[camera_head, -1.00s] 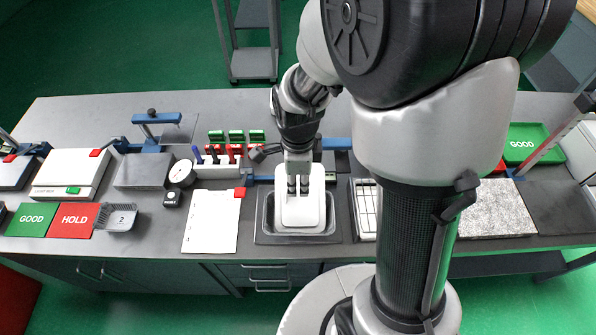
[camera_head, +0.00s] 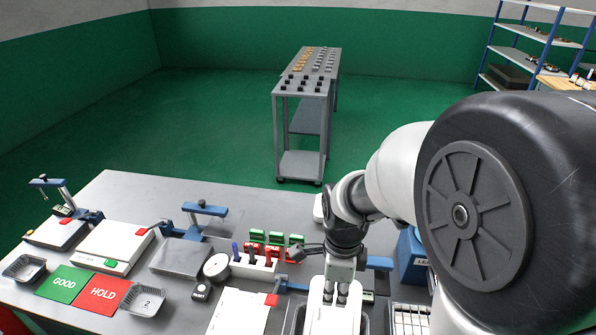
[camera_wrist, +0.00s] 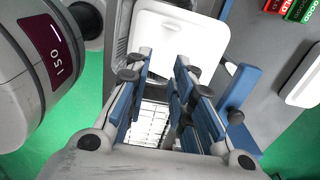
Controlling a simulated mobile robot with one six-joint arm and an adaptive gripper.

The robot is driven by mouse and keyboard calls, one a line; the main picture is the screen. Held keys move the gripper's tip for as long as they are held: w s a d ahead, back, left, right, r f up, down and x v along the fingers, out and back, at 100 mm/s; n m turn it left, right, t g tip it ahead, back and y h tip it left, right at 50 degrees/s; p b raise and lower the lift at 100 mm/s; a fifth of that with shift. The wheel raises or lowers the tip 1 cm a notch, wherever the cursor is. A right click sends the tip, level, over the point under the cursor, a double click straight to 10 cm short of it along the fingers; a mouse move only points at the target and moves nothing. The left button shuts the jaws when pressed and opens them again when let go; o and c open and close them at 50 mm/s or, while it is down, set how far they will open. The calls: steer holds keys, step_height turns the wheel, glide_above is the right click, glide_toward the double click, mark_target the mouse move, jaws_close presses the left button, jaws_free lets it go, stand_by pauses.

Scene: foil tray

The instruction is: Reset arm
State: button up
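My gripper (camera_head: 342,292) points down at the front of the bench, over a white flat piece (camera_head: 322,318) in a dark-rimmed tray (camera_head: 292,318). In the wrist view, my gripper's blue-padded fingers (camera_wrist: 164,72) stand apart, with nothing seen between them. A white panel (camera_wrist: 190,40) lies beyond the fingertips in that view; I cannot tell whether they touch it. A small foil tray (camera_head: 25,267) sits at the far left of the bench, left of the green GOOD mat (camera_head: 66,281). Another tray, marked 2 (camera_head: 143,301), sits right of the red HOLD mat (camera_head: 102,294).
A white scale (camera_head: 112,243), clamp stand (camera_head: 203,209), round dial (camera_head: 216,267) and red-and-green blocks (camera_head: 272,250) stand left of my arm. A blue box (camera_head: 411,258) is behind it. A grey rack (camera_head: 302,90) stands on open green floor. My arm hides the bench's right side.

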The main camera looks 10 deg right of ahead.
steer(key=s+r+n+t, duration=0.4)
steer(key=s+r+n, duration=1)
steer(key=n, duration=0.7)
steer(key=shift+s+d+n+b, duration=0.15)
steer(key=shift+s+n+b, duration=0.05)
steer(key=shift+n+b, duration=0.1)
steer(key=shift+o, duration=0.2)
steer(key=shift+r, duration=0.1)
